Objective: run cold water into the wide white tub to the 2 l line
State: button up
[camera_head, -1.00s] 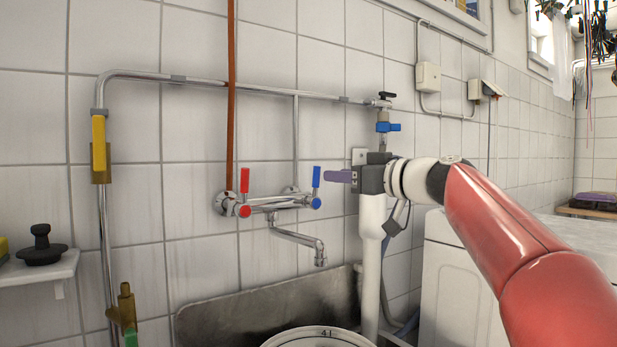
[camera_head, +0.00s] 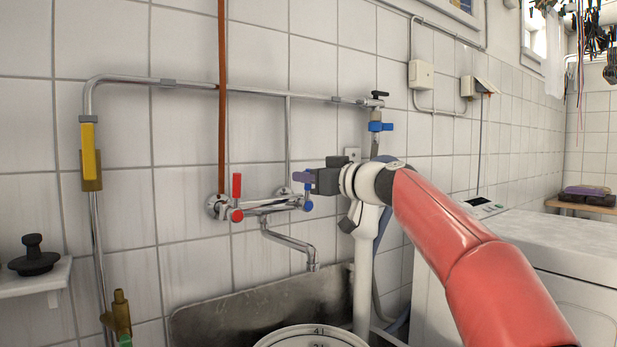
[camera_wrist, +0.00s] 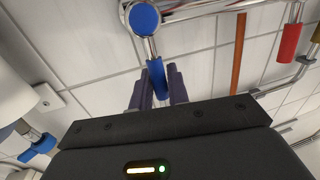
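The wide white tub (camera_head: 300,336) stands below the spout (camera_head: 313,262) at the bottom edge; only its upper part shows, with a 4 l mark inside. No water stream shows. The wall tap has an upright red lever (camera_head: 236,187) on the left and a blue lever (camera_head: 308,205) on the right. My gripper (camera_head: 302,180) is at the blue lever and hides its upper part. In the wrist view, my purple fingers (camera_wrist: 160,88) lie on either side of the blue lever (camera_wrist: 157,78), with little or no gap; whether they press on it is unclear.
A blue-handled valve (camera_head: 380,127) sits on the pipe above my gripper. A white standpipe (camera_head: 364,270) rises right of the tub, beside a white machine (camera_head: 560,240). A shelf with a black plunger-like thing (camera_head: 34,256) is at left.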

grip_shut()
jog(key=shift+d, duration=0.1)
jog(key=shift+w+d+f+m+t+b, duration=0.15)
jog(key=shift+w+d+m+b, duration=0.2)
jog(key=shift+m+b, duration=0.45)
jog(key=shift+w+d+f+m+t+b, duration=0.15)
jog(key=shift+d+m+b, duration=0.3)
jog(key=shift+m, duration=0.75)
jog(key=shift+w+d+f+m+t+b, duration=0.1)
jog(key=shift+w+d+m+b, duration=0.25)
jog(key=shift+m+b, duration=0.45)
jog(key=shift+m, duration=0.3)
jog(key=shift+o, duration=2.3)
grip_release()
jog(key=shift+d, duration=0.1)
